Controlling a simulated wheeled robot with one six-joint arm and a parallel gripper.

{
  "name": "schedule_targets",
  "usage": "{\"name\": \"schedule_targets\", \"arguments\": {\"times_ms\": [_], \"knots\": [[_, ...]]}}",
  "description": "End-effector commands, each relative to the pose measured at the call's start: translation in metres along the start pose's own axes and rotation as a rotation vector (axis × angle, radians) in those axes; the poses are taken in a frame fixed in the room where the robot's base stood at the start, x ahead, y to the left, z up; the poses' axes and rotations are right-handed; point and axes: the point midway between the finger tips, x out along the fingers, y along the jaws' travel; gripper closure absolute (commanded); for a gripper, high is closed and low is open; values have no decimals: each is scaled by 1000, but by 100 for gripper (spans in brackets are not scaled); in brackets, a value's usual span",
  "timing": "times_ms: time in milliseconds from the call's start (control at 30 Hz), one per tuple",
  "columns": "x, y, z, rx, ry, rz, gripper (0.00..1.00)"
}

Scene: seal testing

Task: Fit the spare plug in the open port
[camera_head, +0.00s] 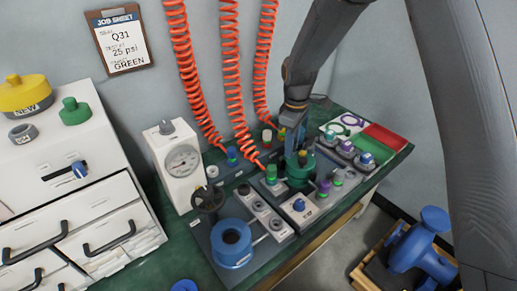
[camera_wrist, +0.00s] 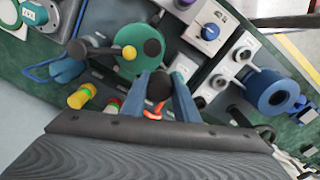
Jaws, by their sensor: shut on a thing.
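My gripper (camera_head: 291,124) points down over the green vessel (camera_head: 299,172). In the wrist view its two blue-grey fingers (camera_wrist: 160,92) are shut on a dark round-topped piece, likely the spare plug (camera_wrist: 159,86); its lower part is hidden. The green vessel also shows there (camera_wrist: 128,66), just beyond the fingertips. On its top are a yellow knob (camera_wrist: 129,52) and a dark round spot (camera_wrist: 152,47), which may be the open port; I cannot tell whether it is a hole. The held piece appears apart from that spot.
A blue ring-shaped vessel (camera_head: 231,243) stands at the front left of the bench, beside a white block of fittings (camera_head: 268,216). A gauge box (camera_head: 181,165) stands behind it. Orange coiled hoses (camera_head: 232,80) hang near my arm. Valve blocks (camera_head: 348,150) stand to the right.

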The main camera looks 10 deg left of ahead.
Motion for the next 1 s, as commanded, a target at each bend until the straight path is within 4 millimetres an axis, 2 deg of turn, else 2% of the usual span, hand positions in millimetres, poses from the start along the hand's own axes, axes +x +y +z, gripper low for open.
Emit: {"name": "schedule_targets", "arguments": {"times_ms": [33, 300, 500, 600, 800, 1000], "knots": [[-2, 14, 17, 46, -1, -1, 97], [5, 69, 96, 252, -5, -3, 97], [11, 100, 160, 401, -7, -4, 97], [13, 109, 182, 451, -8, -5, 97], [16, 116, 202, 495, -9, -5, 97], [22, 117, 203, 498, -9, -5, 97]]}}
